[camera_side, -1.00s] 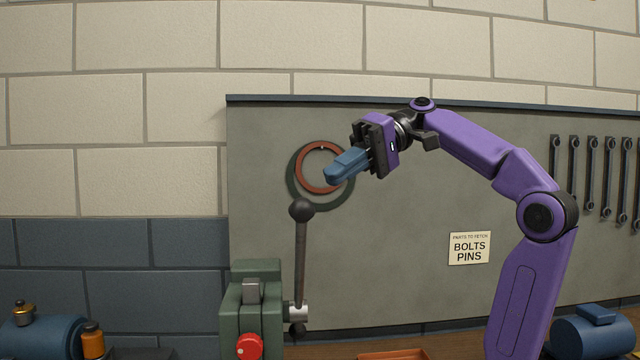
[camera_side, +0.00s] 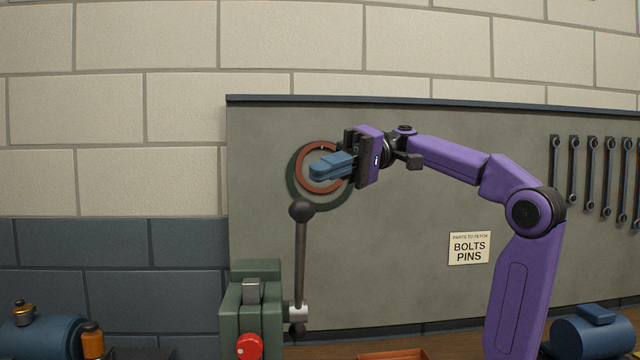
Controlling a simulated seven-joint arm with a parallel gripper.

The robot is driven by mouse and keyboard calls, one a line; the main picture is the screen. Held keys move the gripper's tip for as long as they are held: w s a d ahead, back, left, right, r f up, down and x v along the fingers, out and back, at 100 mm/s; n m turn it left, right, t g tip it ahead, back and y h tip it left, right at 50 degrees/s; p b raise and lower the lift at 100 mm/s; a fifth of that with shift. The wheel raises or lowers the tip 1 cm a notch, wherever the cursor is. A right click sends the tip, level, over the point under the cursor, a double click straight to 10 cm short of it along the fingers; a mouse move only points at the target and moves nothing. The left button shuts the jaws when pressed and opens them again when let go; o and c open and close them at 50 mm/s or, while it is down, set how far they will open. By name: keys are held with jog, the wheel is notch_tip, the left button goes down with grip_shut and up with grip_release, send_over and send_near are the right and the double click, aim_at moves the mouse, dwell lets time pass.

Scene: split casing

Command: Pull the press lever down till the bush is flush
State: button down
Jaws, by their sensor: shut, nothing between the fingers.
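The press (camera_side: 253,308) is a green machine at the lower middle, cut off by the bottom edge. Its lever (camera_side: 300,255) stands nearly upright on the right side, with a dark ball knob (camera_side: 302,210) on top and a silver hub (camera_side: 297,313) at its base. My gripper (camera_side: 318,170) has blue fingers, shut and empty. In the picture it is above and slightly right of the knob, apart from it. The bush is not visible in this view.
A grey board (camera_side: 400,240) stands behind, with red and dark rings (camera_side: 305,190) on it, a bolts and pins sign (camera_side: 469,248) and several spanners (camera_side: 593,180). An orange tray (camera_side: 393,355) shows at the bottom. A blue tank (camera_side: 594,335) is at right.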

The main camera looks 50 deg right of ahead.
jog(key=shift+s+a+f, duration=0.3)
jog(key=shift+a, duration=0.35)
jog(key=shift+s+a+f, duration=0.3)
jog(key=shift+a+f, duration=0.05)
jog(key=shift+a, duration=0.25)
jog(key=shift+s+a+f, duration=0.3)
jog(key=shift+a, duration=0.35)
jog(key=s+a+f+n+t+h, duration=0.2)
jog(key=s+a+f, duration=0.3)
jog(key=f, duration=0.5)
jog(key=s+a+f+n+t+h, duration=0.2)
jog(key=s+a+f+n+h, duration=0.2)
jog(key=f, duration=0.6)
jog(key=s+a+n, duration=0.1)
jog(key=s+a, duration=0.1)
jog(key=shift+s+a+f+h, duration=0.25)
jog(key=shift+s+f+h, duration=0.05)
jog(key=shift+s+f, duration=0.05)
